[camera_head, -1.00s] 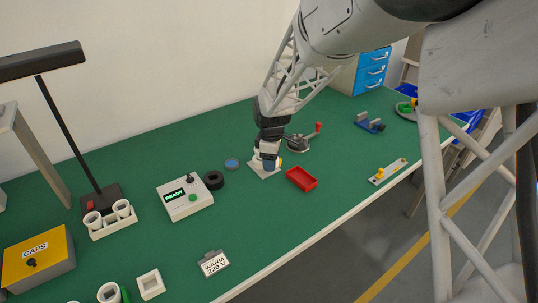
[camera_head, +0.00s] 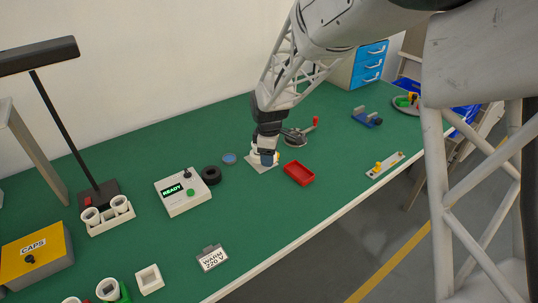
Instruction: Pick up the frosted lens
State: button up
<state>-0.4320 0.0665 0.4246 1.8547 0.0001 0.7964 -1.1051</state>
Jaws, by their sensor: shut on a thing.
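My gripper (camera_head: 265,157) is low over a pale square plate (camera_head: 262,170) near the middle of the bench. It is shut on a small whitish piece (camera_head: 254,157), which looks like the frosted lens. The fingers hide most of this piece, and I cannot tell if it touches the plate. A blue round disc (camera_head: 229,158) lies flat on the green mat just left of my gripper.
A red tray (camera_head: 299,173) stands right of the plate and a black ring (camera_head: 211,175) lies to the left. The READY box (camera_head: 183,193) is farther left. A red-handled clamp (camera_head: 298,137) stands close behind my gripper.

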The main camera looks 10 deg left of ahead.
jog(key=shift+r, duration=2.15)
